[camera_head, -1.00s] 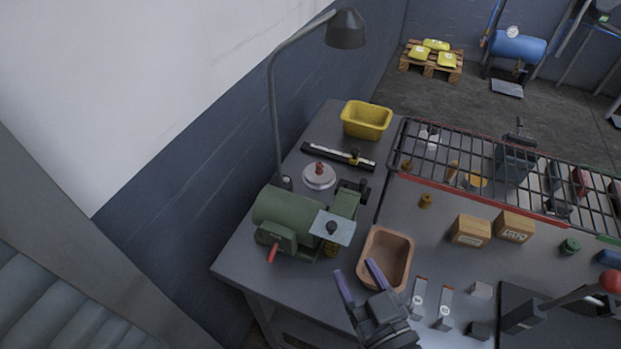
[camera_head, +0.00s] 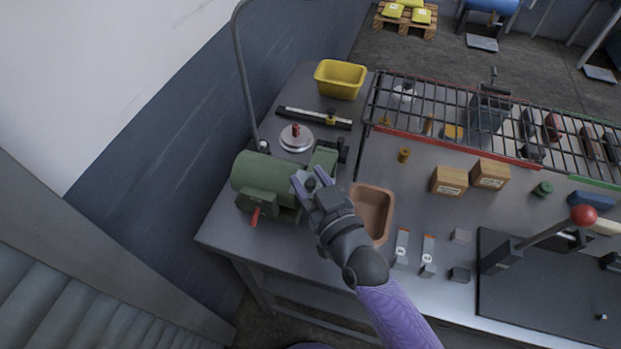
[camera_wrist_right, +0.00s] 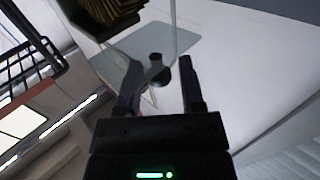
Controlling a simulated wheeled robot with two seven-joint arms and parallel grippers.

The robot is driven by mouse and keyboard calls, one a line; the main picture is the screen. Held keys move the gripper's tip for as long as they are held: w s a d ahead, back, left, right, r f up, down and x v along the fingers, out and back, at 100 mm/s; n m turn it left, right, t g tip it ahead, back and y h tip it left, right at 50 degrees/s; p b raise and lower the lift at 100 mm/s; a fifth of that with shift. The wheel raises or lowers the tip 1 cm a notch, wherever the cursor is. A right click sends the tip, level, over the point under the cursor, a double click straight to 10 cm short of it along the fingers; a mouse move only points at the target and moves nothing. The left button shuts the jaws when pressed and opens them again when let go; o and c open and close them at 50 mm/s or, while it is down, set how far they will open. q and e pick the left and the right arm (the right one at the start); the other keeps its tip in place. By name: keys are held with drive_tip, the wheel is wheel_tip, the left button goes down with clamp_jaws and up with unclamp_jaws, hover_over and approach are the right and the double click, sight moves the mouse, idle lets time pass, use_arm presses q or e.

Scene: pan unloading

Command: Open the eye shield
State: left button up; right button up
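The eye shield is a clear, greyish flat plate (camera_wrist_right: 178,42) with a small black knob (camera_wrist_right: 157,62) in the right wrist view. It belongs to the green bench grinder (camera_head: 262,173) at the left of the workbench. My right gripper (camera_head: 311,176) reaches over the shield side of the grinder and hides most of the shield in the head view. In the right wrist view the gripper's fingers (camera_wrist_right: 160,66) are apart, with the knob showing between their tips. I cannot tell whether either finger touches it. My left gripper is not in view.
A brown tray (camera_head: 386,204) stands right of the grinder, partly behind my right arm. A round metal piece with a red knob (camera_head: 296,137) and a yellow bin (camera_head: 340,80) stand behind. A wire rack (camera_head: 450,108) spans the back right. A red-knobbed lever (camera_head: 583,215) rises at right.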

clamp_jaws()
